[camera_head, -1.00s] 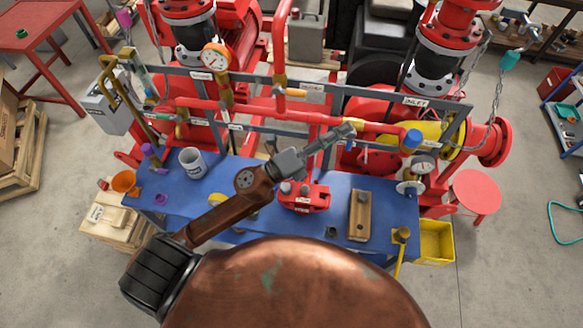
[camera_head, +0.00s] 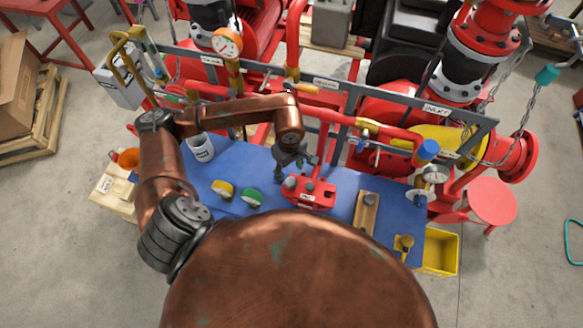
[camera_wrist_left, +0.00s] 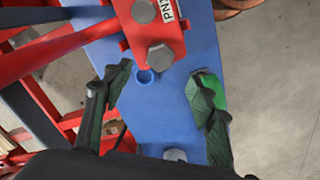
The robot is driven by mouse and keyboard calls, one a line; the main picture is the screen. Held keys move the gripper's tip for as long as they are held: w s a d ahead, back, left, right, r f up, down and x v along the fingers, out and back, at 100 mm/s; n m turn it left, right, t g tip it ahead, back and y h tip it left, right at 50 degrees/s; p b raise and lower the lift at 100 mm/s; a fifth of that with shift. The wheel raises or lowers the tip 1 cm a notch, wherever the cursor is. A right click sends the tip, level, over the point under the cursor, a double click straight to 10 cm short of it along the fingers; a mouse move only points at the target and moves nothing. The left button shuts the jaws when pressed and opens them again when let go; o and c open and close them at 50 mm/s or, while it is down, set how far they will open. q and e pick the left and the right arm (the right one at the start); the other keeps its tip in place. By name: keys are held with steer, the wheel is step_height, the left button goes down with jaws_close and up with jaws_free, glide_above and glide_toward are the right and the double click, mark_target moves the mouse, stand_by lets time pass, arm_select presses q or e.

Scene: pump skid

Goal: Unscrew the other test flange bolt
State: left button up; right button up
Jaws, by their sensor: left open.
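The red test flange (camera_head: 310,193) sits on the blue bench top, with grey bolt heads on its upper side. In the left wrist view the flange (camera_wrist_left: 128,32) is at the top, with a near hex bolt (camera_wrist_left: 160,56) at its end and a second bolt (camera_wrist_left: 143,11) beyond. My left gripper (camera_head: 297,162) points down at the flange's left end in the head view. In the left wrist view my left gripper (camera_wrist_left: 163,75) has its fingers spread and empty, either side of the near bolt's end of the flange, apart from the bolt. My right gripper is out of view.
A green roll (camera_head: 252,197) and a yellow roll (camera_head: 223,189) lie left of the flange. A grey mug (camera_head: 200,147) stands farther left. A wooden block (camera_head: 366,210) lies to the right. The pipe frame (camera_head: 330,85) runs behind the bench.

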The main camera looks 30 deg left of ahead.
mark_target(290, 181)
arm_select(q)
step_height(290, 181, down, 7)
steer(key=shift+d+f+p, duration=0.15)
steer(key=shift+p, duration=0.8)
steer(key=shift+c, duration=0.3)
